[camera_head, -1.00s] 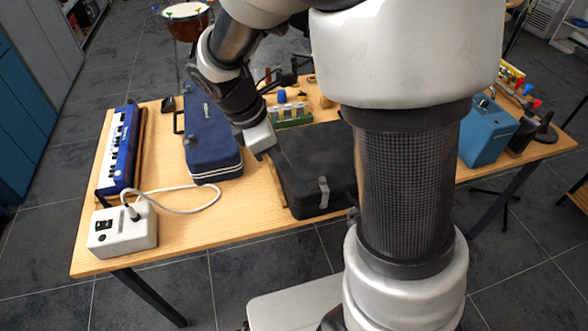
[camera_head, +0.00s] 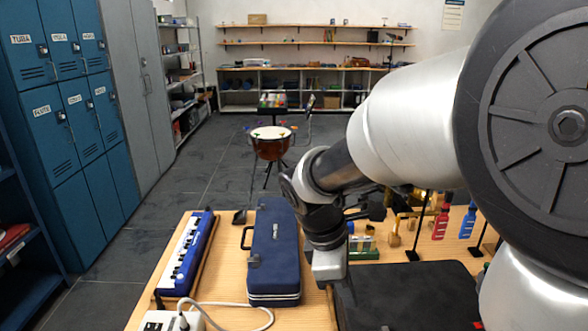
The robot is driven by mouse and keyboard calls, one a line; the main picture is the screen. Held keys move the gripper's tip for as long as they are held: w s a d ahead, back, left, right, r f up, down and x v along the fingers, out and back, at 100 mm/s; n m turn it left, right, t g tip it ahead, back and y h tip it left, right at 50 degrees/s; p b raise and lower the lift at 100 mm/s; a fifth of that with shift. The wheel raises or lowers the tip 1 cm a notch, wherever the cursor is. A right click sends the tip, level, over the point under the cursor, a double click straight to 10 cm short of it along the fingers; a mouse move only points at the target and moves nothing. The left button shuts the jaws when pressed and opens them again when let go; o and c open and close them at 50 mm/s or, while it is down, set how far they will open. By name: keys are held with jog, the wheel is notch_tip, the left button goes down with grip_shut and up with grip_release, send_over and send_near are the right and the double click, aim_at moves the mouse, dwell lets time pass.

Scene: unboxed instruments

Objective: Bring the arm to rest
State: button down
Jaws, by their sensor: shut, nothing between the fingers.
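My arm reaches in from the right of the view and bends down over the wooden table (camera_head: 222,314). My gripper (camera_head: 343,288) points down, shut and empty, by the left edge of a black case (camera_head: 420,292). A closed dark blue case (camera_head: 275,262) lies just left of it. I cannot tell whether the fingertips touch the black case. My upper arm hides the right part of the table.
A blue keyboard (camera_head: 186,256) and a white socket box (camera_head: 160,322) with a cable are at the table's left. A drum (camera_head: 271,143) stands beyond the table. Teal lockers (camera_head: 75,120) line the left wall.

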jog(key=s+d+r+m+t+y, duration=0.3)
jog(key=s+r+m+t+y, duration=0.15)
jog(key=s+r+m, duration=0.85)
notch_tip(320, 180, up, 10)
jog(key=w+m+p, duration=0.2)
jog(key=p, duration=1.1)
jog(key=shift+a+m+t+h, duration=0.3)
jog(key=shift+t+h, duration=0.05)
jog(key=shift+h, duration=0.1)
jog(key=shift+f, duration=0.1)
